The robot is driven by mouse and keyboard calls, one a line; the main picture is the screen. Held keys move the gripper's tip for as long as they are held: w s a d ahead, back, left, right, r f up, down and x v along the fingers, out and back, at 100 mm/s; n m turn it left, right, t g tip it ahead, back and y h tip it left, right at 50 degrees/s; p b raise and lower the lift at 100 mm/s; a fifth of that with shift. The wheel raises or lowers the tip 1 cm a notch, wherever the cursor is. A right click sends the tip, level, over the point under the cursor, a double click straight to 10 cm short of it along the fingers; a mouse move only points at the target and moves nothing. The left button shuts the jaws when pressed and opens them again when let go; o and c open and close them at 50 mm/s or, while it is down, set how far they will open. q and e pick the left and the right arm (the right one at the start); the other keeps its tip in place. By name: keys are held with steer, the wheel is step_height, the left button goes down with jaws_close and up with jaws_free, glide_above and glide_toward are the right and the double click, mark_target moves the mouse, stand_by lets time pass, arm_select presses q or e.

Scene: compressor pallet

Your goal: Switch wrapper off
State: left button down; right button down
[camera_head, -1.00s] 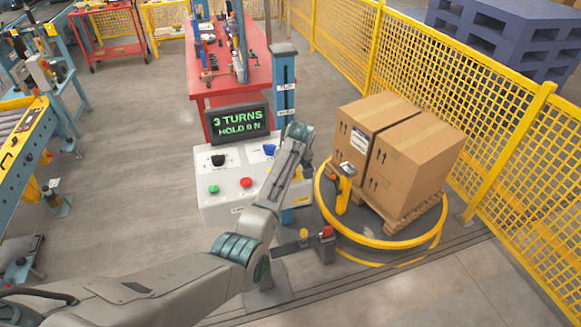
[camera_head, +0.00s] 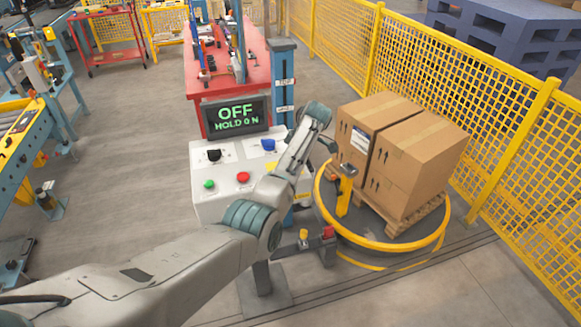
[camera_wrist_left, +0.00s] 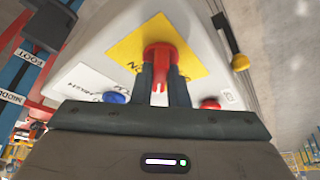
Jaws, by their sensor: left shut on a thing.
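The control box (camera_head: 212,204) is white, and its display (camera_head: 236,117) reads "OFF" and "HOLD ON". My left arm crosses in front of the box's right side, hiding its gripper in the head view. In the left wrist view, my left gripper (camera_wrist_left: 160,82) is shut on a red switch handle (camera_wrist_left: 158,52) on a yellow plate (camera_wrist_left: 185,40). The handle stands between the fingers, with its upper part visible. The box top carries a black knob (camera_head: 214,155), a blue knob (camera_head: 268,145), a green button (camera_head: 209,184) and a red button (camera_head: 243,177). My right gripper is not in view.
Cartons (camera_head: 415,155) stand on a wooden pallet on the yellow-rimmed turntable (camera_head: 395,243), right of the box. A yellow mesh fence (camera_head: 500,150) runs behind it. A red table (camera_head: 258,80) stands behind the box.

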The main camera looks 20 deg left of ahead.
arm_select(q)
steer(key=n+g+b, duration=0.1)
steer(key=n+b, duration=0.2)
steer(key=b, duration=0.1)
steer(key=n+g+b, duration=0.1)
steer(key=n+b, duration=0.2)
steer(key=b, duration=0.1)
steer(key=shift+w+f+n+g, duration=0.15)
steer(key=shift+w+n+g, duration=0.05)
steer(key=shift+n+g, duration=0.1)
steer(key=shift+r+n+h+b, duration=0.2)
steer(key=shift+n+h+b, duration=0.2)
steer(key=shift+n+b, duration=0.65)
steer(key=shift+g, duration=0.3)
steer(key=c, duration=1.4)
jaws_free()
steer(key=shift+c, duration=0.2)
steer(key=shift+a, duration=0.1)
